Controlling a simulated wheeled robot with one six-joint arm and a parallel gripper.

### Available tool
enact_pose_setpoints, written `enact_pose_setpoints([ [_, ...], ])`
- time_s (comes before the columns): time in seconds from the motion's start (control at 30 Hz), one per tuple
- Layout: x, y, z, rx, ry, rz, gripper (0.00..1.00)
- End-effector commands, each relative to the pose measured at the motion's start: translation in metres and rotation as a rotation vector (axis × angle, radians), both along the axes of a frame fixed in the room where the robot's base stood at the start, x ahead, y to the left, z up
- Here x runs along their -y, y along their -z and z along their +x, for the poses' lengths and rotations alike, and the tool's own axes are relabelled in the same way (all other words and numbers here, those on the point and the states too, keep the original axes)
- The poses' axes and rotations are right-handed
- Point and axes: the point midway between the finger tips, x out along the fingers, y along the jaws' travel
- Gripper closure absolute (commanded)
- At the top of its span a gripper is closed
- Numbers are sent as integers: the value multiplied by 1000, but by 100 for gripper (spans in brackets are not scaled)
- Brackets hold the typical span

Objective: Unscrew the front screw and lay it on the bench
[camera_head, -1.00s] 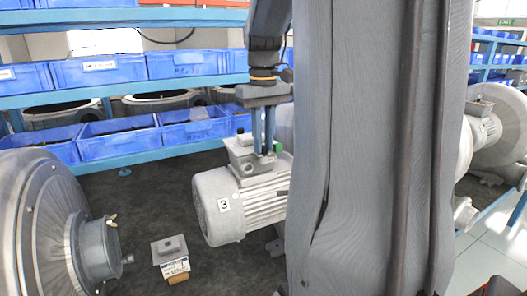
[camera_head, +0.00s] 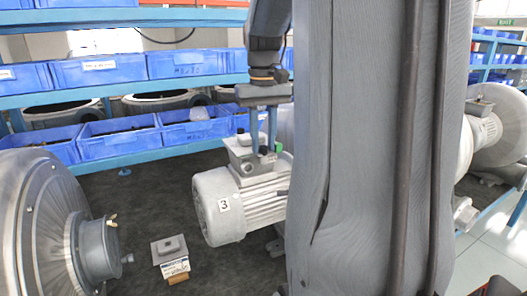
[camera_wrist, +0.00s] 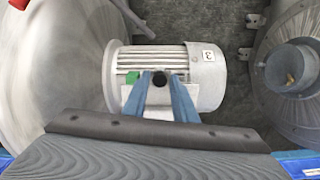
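The grey motor (camera_head: 243,207) marked "3" lies on the dark bench with a light grey terminal box (camera_head: 247,158) on top. It also shows in the wrist view (camera_wrist: 206,66). My gripper (camera_head: 263,148) points down over the box, its two blue fingers at box height. In the wrist view the fingertips (camera_wrist: 160,82) sit on either side of a round black head, the front screw (camera_wrist: 159,78), with no clear gap. The screw's shank is hidden, so I cannot tell how far it is out of the box.
A small grey block on a labelled box (camera_head: 171,255) stands on the bench (camera_head: 150,205) left of the motor. A large grey blower (camera_head: 45,225) is at far left. Blue bins (camera_head: 118,138) line the shelf behind.

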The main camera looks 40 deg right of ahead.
Motion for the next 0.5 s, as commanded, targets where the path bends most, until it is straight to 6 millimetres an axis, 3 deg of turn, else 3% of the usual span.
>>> enact_pose_setpoints([
  [0.5,0,0,0,0,660,0,75],
])
